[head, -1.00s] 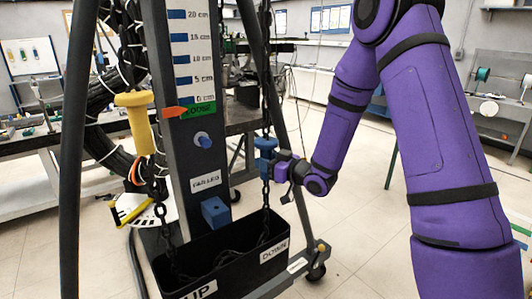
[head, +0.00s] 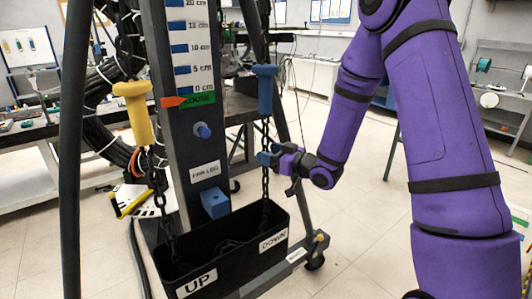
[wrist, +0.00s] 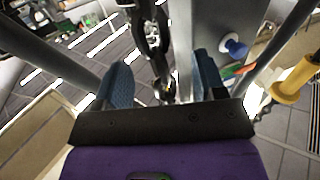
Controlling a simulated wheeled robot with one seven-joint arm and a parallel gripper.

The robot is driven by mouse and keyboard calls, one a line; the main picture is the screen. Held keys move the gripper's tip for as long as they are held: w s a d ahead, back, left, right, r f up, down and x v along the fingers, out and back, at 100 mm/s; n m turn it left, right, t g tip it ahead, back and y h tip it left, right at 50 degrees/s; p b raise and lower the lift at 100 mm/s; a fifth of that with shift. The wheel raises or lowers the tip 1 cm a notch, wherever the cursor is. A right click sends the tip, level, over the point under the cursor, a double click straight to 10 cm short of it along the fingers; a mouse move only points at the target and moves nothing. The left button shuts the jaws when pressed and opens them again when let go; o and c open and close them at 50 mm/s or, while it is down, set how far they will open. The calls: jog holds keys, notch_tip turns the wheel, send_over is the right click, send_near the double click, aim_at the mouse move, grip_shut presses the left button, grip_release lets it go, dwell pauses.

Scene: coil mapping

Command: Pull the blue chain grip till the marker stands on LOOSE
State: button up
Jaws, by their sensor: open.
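The blue chain grip (head: 265,92) hangs upright on the right-hand chain (head: 265,190) in the head view, above my gripper (head: 266,158) and apart from it. My gripper is open. In the wrist view the dark chain (wrist: 152,40) runs between the spread blue fingertips of my gripper (wrist: 163,85); I cannot tell whether they touch it. I do not make out the blue grip in the wrist view. The orange marker (head: 172,102) points at the green LOOSE band (head: 198,99), just under the 0 cm mark on the scale post (head: 173,140).
A yellow grip (head: 136,112) hangs on the left chain. The black chain box (head: 225,258) below has UP and DOWN labels. A blue knob (head: 203,131) and a blue block (head: 214,203) sit on the post. Dark frame legs (head: 75,150) stand on either side.

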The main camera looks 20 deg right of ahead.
jog(key=v, duration=0.9)
